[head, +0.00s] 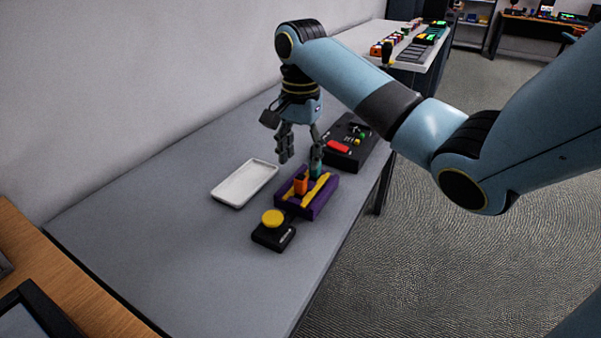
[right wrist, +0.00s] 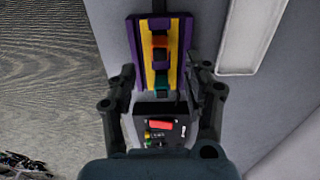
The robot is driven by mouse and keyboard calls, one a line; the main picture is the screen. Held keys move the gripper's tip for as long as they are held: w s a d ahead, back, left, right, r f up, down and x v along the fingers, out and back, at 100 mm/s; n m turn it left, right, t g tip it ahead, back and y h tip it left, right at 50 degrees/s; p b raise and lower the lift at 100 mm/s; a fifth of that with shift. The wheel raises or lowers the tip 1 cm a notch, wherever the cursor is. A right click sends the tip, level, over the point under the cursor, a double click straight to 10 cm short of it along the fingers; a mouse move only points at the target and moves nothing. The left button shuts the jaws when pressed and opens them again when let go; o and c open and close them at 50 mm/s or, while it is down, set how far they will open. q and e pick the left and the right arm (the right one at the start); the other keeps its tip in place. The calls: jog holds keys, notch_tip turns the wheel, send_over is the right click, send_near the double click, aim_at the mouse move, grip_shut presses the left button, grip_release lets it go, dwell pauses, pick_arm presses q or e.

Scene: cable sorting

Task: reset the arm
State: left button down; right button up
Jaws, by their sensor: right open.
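My right gripper (head: 302,160) is open and empty in the head view, above the grey table (head: 150,230). Its two fingers also frame the lower middle of the right wrist view (right wrist: 165,85). Below and in front of it is a purple and yellow holder (head: 322,198) with an orange piece (head: 301,183) and a teal piece (head: 317,168) in it. The holder also shows between and beyond the fingers in the right wrist view (right wrist: 134,50). My left gripper is in neither view.
A white tray (head: 232,193) lies left of the holder. A black box with a yellow button (head: 273,218) stands in front. A black panel with a red block (head: 338,146) lies behind the holder. The table's front left is clear.

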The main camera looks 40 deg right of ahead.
notch_tip(320, 180, up, 5)
dwell(0.3)
